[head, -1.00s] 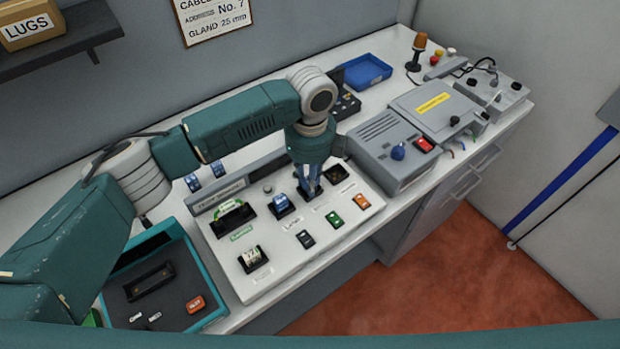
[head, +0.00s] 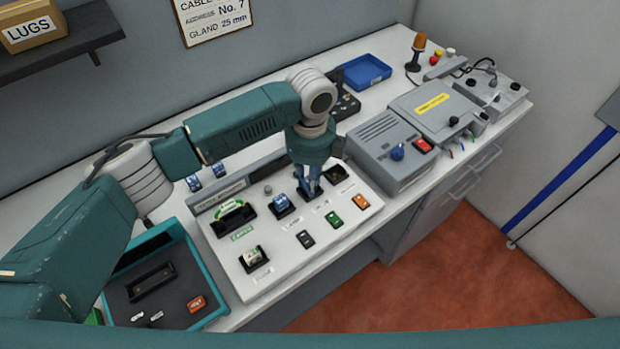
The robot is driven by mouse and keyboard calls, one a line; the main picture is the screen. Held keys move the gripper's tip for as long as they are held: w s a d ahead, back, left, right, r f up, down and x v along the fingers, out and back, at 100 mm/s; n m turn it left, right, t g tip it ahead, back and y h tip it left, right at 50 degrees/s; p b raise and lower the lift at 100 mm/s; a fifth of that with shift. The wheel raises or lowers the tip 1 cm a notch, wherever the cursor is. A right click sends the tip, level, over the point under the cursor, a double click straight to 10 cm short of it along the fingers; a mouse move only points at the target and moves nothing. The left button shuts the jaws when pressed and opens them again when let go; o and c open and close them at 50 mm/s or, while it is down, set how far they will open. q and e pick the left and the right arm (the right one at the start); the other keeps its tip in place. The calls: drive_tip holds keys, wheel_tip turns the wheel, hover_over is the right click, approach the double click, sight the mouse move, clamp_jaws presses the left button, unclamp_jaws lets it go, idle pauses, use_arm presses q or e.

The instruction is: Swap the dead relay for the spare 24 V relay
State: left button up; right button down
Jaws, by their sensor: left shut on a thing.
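My left gripper (head: 312,191) points down over the white panel (head: 291,263) at the middle of the bench. It is shut on a relay, small and mostly hidden between the fingers, at a black socket in the panel's back row. I cannot tell whether this relay is seated or raised. A blue relay (head: 280,202) sits in the socket just left of it. Two more blue relays, a left one (head: 193,182) and a right one (head: 219,170), stand on the bench behind the panel. Their labels are too small to read. My right gripper is out of view.
A teal-rimmed tray (head: 206,262) with an orange switch stands left of the panel. A grey power unit (head: 389,148) stands close to its right. An empty blue bin (head: 366,71) is at the back. A dark relay or module (head: 336,174) sits right of the gripper.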

use_arm(q)
drive_tip(key=shift+s+f, duration=0.15)
drive_tip(key=shift+f, duration=0.3)
idle(0.8)
drive_tip(key=o, duration=1.1)
drive_tip(key=shift+c, duration=0.2)
drive_tip(key=shift+o, duration=0.4)
drive_tip(key=o, duration=0.4)
drive_tip(key=shift+o, duration=0.2)
drive_tip(key=shift+r, duration=0.1)
drive_tip(key=shift+r+p, duration=3.55)
drive_tip(key=shift+p, duration=0.1)
drive_tip(key=shift+f, duration=0.1)
